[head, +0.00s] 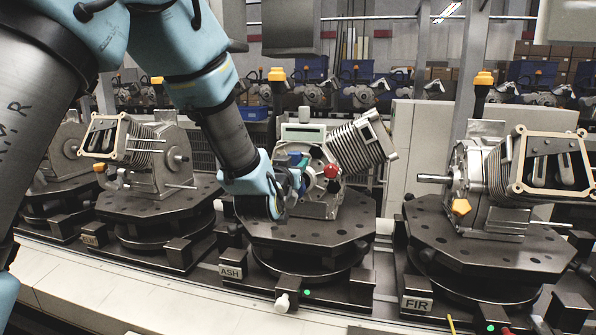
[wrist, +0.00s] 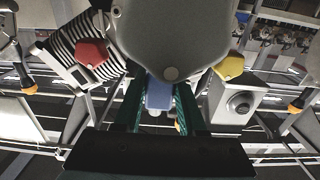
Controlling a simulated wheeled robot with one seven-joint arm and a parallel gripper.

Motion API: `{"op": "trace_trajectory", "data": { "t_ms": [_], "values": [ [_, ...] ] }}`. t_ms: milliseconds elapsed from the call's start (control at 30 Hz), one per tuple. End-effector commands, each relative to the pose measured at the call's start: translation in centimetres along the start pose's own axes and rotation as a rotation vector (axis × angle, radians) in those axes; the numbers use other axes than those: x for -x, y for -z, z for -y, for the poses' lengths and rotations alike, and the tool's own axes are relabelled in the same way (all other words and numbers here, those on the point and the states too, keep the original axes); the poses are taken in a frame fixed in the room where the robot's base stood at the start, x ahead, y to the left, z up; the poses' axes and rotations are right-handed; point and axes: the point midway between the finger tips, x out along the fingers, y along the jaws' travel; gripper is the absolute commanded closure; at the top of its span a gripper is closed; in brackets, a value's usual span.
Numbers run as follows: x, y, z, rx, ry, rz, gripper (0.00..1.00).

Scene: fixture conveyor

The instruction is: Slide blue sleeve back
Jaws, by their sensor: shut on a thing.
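The blue sleeve (wrist: 159,94) shows in the wrist view between the two green fingers of my gripper (wrist: 160,100), just below a large grey rounded body. My gripper is shut on it. In the head view my gripper (head: 291,178) is at the front left of the engine (head: 322,204) on the ASH fixture, and the sleeve is mostly hidden by the fingers there. A red knob (head: 331,171) and black knobs sit just right of my gripper. The wrist view also shows a red knob (wrist: 92,52) at left and a yellow knob (wrist: 229,68) at right.
The ASH fixture plate (head: 345,229) carries the engine, with its finned cylinder (head: 356,145) leaning up to the right. The FIR fixture plate (head: 475,240) with another engine stands to the right, and a similar fixture (head: 150,218) to the left. Open space separates the ASH and FIR plates.

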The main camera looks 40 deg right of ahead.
Motion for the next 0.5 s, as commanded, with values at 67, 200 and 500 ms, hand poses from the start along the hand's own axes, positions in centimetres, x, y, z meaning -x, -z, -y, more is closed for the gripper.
{"op": "trace_trajectory", "data": {
  "t_ms": [67,200,500],
  "values": [
    [0.87,-0.25,0.01,0.0,0.0,-0.004,1.0],
    [1.5,-0.1,-0.01,-0.001,0.0,-0.001,1.0],
    [1.58,-0.11,-0.03,-0.001,-0.001,0.002,0.56]
  ]
}}
